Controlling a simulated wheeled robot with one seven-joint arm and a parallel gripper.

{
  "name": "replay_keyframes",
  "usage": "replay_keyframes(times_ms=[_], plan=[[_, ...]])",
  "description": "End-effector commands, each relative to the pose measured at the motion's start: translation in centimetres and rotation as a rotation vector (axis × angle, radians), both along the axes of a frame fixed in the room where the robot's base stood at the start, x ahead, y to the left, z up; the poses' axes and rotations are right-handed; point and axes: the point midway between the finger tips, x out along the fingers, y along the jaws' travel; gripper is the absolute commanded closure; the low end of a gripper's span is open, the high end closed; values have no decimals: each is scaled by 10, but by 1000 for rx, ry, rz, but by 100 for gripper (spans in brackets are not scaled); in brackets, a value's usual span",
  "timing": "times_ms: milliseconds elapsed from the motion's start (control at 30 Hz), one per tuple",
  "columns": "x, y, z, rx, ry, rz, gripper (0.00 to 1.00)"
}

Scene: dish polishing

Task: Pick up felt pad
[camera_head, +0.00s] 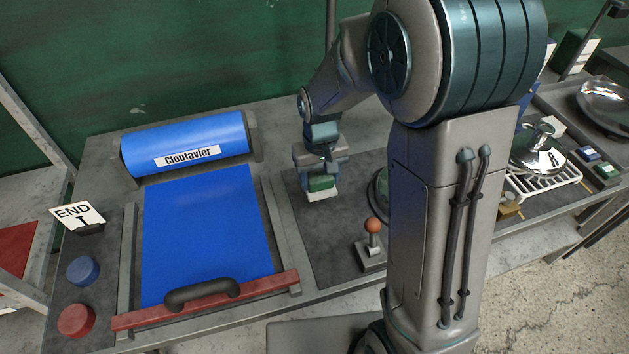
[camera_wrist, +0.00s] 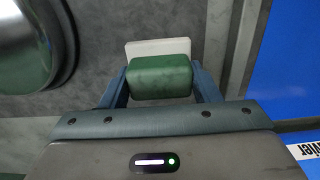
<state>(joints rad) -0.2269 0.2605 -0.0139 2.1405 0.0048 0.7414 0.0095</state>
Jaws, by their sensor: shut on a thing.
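A felt pad with a green block-shaped top (camera_wrist: 160,77) and a white layer under it (camera_wrist: 158,46) shows in the wrist view. My gripper (camera_wrist: 160,86) has its two blue fingers on either side of the green block and is shut on it. In the head view my gripper (camera_head: 320,172) hangs over the dark mat, with the green pad (camera_head: 321,184) at its tip. The pad's white underside (camera_head: 322,196) shows below the green. I cannot tell whether the pad touches the mat.
A blue roller panel labelled Cloutavier (camera_head: 205,240) lies to the left, with a red bar and black handle (camera_head: 203,292) at its front. An orange-knobbed lever (camera_head: 373,226) stands nearby. A round metal dish (camera_wrist: 28,40) is at the wrist view's left. A white rack (camera_head: 543,184) stands at right.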

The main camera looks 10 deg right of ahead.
Motion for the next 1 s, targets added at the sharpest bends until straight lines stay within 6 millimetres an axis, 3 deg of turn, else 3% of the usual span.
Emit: replay_keyframes(times_ms=[500, 1000], plan=[[-63, -38, 44, 1, -4, -2, 68], [-79, -48, 56, 0, -1, -1, 68]])
